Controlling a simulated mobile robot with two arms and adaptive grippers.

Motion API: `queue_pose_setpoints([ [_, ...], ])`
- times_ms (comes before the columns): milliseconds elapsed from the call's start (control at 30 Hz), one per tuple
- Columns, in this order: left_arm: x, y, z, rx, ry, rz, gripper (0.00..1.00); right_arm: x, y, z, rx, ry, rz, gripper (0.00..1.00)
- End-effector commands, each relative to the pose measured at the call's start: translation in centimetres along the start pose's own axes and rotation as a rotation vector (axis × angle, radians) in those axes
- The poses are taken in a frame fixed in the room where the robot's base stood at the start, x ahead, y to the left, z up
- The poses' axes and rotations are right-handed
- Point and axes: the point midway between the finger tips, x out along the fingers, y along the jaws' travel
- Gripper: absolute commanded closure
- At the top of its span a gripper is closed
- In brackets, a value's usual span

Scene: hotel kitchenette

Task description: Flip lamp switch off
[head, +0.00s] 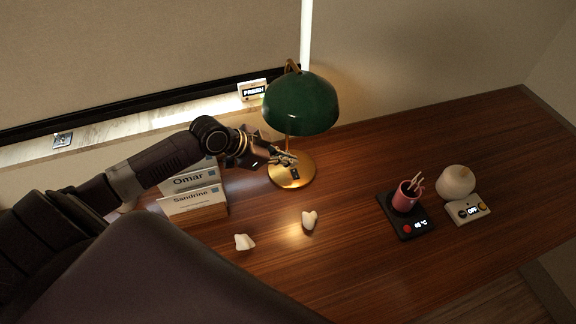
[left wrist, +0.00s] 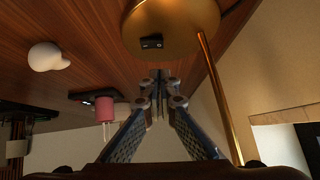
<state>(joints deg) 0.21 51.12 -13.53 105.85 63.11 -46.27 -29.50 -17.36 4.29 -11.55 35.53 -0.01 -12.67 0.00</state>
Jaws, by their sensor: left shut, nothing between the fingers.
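The desk lamp has a green dome shade (head: 300,103) and a round brass base (head: 284,180) on the wooden desk. Warm light shows around the base and on the desk nearby. A small black switch (head: 294,173) sits on the base; it also shows in the left wrist view (left wrist: 151,42), but its position is too small to read. My left gripper (head: 287,158) is shut and empty, close beside the base near the switch. In the left wrist view its fingertips (left wrist: 160,82) are together, just below the base in the picture. My right gripper is not in view.
Name boxes (head: 195,204) stand below my left forearm. Two small white pieces (head: 309,220) (head: 244,242) lie in front of the lamp. A pink mug (head: 405,197) stands on a black warmer (head: 420,229), beside a white round device (head: 456,182). The desk's right side is clear.

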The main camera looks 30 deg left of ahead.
Motion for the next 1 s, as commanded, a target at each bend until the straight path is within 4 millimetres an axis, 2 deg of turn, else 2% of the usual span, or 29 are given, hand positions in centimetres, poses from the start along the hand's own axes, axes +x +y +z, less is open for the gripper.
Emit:
queue_pose_setpoints([
  [100,1.4,0.0,1.4,-0.005,-0.002,0.001,1.0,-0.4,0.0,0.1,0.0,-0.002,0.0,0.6],
  [300,2.6,0.0,2.7,-0.001,-0.001,0.0,1.0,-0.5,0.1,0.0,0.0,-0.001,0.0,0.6],
  [667,2.8,0.0,2.9,0.0,-0.001,-0.001,1.0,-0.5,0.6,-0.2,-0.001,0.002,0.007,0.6],
  [833,3.4,-0.2,3.5,0.001,0.0,-0.001,1.0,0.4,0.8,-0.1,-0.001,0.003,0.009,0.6],
  [1000,3.3,-0.1,3.4,0.0,-0.002,0.0,1.0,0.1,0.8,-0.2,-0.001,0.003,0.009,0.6],
])
